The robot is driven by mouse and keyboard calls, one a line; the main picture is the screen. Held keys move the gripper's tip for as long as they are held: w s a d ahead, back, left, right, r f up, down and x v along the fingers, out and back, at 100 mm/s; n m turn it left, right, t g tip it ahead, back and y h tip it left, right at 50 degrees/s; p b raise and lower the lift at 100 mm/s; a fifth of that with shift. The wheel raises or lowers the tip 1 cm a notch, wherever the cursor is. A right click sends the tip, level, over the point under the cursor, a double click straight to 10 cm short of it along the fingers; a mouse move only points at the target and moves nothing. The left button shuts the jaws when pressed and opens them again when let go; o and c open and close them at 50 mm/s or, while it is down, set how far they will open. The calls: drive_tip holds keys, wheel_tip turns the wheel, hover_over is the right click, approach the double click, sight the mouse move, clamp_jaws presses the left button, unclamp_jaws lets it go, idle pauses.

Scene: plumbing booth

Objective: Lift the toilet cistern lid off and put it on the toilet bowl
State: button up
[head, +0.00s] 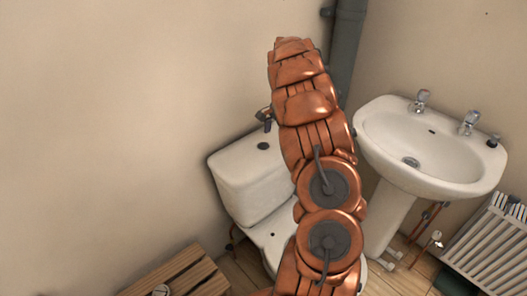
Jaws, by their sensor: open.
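The white cistern lid (238,168) sits on the toilet cistern (252,200) against the left wall, with a dark round button on top. My arm hides its right part. The white toilet bowl (270,238) is in front of and below the cistern, mostly hidden behind my copper-coloured arm. My gripper (267,125) is mostly hidden behind the arm. Only a small copper and dark part of it shows, above the back of the lid in the picture. The gripper is open. I cannot tell its height over the lid, and no contact is visible.
A white pedestal basin (430,150) with two taps stands right of the toilet. A dark pipe (346,50) runs up the corner. A radiator (490,245) is at the lower right. A wooden slatted crate (180,275) is at the lower left.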

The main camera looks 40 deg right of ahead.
sight(275, 154)
drive_tip(key=shift+d+f, duration=0.2)
drive_tip(key=shift+f, duration=0.05)
drive_tip(key=shift+a+f, duration=0.1)
drive_tip(key=shift+f, duration=0.6)
drive_tip(key=shift+a+f+p, duration=0.25)
drive_tip(key=shift+f+p, duration=0.05)
drive_tip(key=shift+f, duration=0.75)
drive_tip(key=shift+a+f+p, duration=0.2)
drive_tip(key=shift+f+p, duration=0.15)
drive_tip(key=shift+f, duration=0.65)
drive_tip(key=shift+a+f+p, duration=0.25)
drive_tip(key=shift+f+p, duration=0.05)
drive_tip(key=shift+f, duration=0.75)
drive_tip(key=shift+w, duration=0.1)
drive_tip(key=c, duration=1.7)
